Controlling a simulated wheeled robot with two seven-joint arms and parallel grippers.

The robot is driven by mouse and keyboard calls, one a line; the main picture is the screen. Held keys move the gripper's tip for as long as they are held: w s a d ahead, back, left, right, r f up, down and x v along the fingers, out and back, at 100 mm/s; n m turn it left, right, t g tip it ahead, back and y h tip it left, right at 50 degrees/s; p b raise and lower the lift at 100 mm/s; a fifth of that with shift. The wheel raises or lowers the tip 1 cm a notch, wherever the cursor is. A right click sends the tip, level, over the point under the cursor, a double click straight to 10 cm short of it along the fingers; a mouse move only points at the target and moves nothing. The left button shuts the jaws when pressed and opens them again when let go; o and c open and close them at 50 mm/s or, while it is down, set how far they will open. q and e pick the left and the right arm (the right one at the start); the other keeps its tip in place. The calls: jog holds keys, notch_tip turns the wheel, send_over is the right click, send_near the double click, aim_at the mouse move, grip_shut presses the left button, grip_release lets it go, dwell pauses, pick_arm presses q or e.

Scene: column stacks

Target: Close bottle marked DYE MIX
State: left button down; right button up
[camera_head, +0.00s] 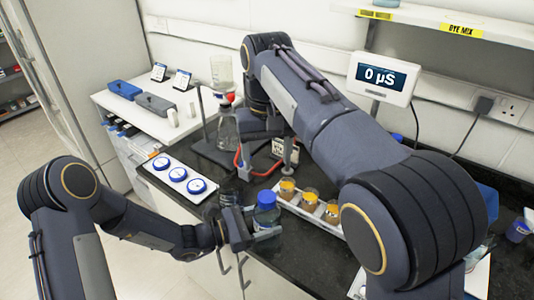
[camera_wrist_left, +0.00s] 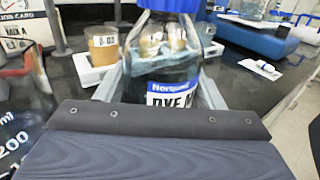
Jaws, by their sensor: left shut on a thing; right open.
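The DYE MIX bottle (camera_head: 267,216) is clear, holds dark blue liquid and stands upright near the bench's front edge. In the left wrist view the bottle (camera_wrist_left: 165,75) shows a label reading "DYE", partly hidden by my gripper. A blue cap (camera_head: 266,197) sits at its top; the left wrist view cuts off the cap (camera_wrist_left: 170,4), and I cannot tell how tight it is. My left gripper (camera_head: 262,228) is shut on the bottle's body.
A white rack (camera_head: 333,227) with orange-filled beakers stands right of the bottle. A white tray (camera_head: 158,168) with three blue-ringed round pieces lies to the left. A flask (camera_head: 228,133) and stand are behind. A yellow DYE MIX label (camera_head: 461,31) marks the shelf. A meter (camera_head: 384,78) reads 0 µS.

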pick_arm(q)
jog(key=shift+c, duration=1.3)
grip_release()
jog(key=b+v, duration=0.1)
jog(key=v, duration=0.5)
jog(key=shift+s+a, duration=0.1)
jog(key=shift+a, duration=0.3)
jog(key=shift+s+a, duration=0.2)
jog(key=shift+a, duration=0.25)
